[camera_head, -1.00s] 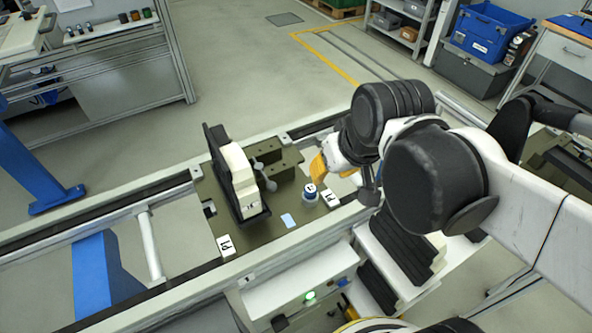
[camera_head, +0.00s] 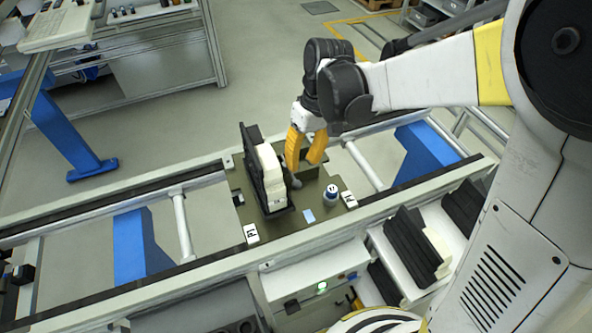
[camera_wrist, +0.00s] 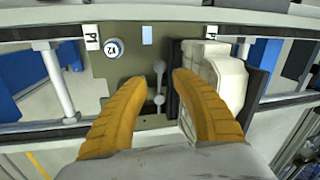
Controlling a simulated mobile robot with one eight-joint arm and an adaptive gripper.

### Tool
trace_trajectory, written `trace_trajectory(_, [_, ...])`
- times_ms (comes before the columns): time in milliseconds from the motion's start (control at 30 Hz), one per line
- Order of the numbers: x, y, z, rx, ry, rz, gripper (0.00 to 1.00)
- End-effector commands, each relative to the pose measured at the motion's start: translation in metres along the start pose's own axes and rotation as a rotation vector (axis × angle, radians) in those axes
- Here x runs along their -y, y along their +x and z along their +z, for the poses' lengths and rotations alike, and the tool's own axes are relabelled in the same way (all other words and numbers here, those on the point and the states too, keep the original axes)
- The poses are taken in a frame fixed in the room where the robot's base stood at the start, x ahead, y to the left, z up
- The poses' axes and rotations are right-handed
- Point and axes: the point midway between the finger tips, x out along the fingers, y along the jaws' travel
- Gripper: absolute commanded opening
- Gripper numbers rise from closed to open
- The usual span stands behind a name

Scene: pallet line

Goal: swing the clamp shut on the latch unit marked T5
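A grey clamp lever with rounded knobs (camera_wrist: 158,82) stands on the olive pallet plate (camera_head: 325,188). It is beside an upright black-and-cream block (camera_head: 268,172), which also shows in the wrist view (camera_wrist: 222,75). My gripper (camera_head: 303,165) is over the plate, right of the block, with orange fingers apart. In the wrist view my gripper (camera_wrist: 160,77) has the lever between its fingertips, with gaps showing on both sides; I cannot tell if either finger touches it. A round blue-and-white piece (camera_wrist: 114,48) reads K2. I see no T5 mark.
White labels, seemingly P1, sit at the plate's corners (camera_head: 250,233) (camera_head: 349,200). Conveyor rails (camera_head: 120,215) flank the plate. Several black-and-cream parts (camera_head: 412,245) stand in front at right. A green-lit panel (camera_head: 321,287) is below the front rail.

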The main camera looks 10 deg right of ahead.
Motion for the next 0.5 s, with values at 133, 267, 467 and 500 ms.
trace_trajectory(133, [-0.001,0.035,0.000,-0.001,-0.001,0.000,0.32])
trace_trajectory(267, [-0.001,0.058,0.000,-0.001,0.001,0.000,0.32])
trace_trajectory(467, [0.000,0.078,0.000,-0.001,0.001,0.000,0.32])
trace_trajectory(500, [0.000,0.079,0.000,-0.001,0.001,0.001,0.32])
